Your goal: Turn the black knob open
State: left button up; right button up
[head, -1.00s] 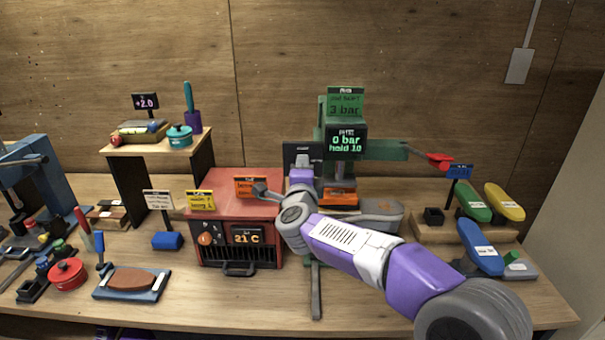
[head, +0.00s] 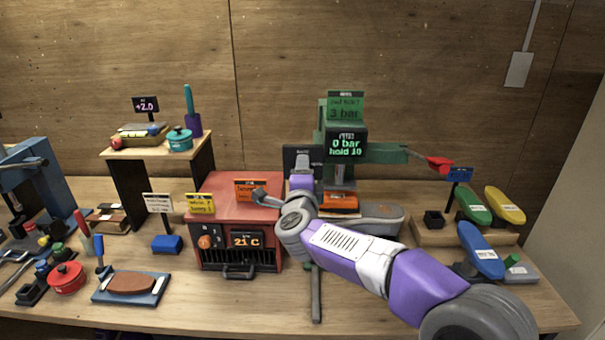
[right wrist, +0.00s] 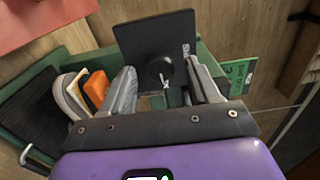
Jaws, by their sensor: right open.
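The black knob (right wrist: 160,68) is a small round knob with a pale pointer mark, on a square black panel (right wrist: 148,32) in the right wrist view. My right gripper (right wrist: 163,78) is open, with one grey finger on each side of the knob in the picture. Gaps show between the fingers and the knob; I cannot tell how deep they reach. In the head view the black panel (head: 290,157) stands left of the green press (head: 342,112), and my right gripper (head: 302,170) is in front of it, hiding the knob. My left gripper is not in view.
The press display (head: 346,145) reads 0 bar, hold 10. A red oven (head: 236,215) stands left of my right arm. An orange block (right wrist: 97,88) lies left of the fingers. Shoe-shaped pieces stand on a wooden step (head: 428,232) at right. The front table strip is mostly clear.

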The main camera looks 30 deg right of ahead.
jog(key=v, duration=0.7)
jog(key=shift+p, duration=0.3)
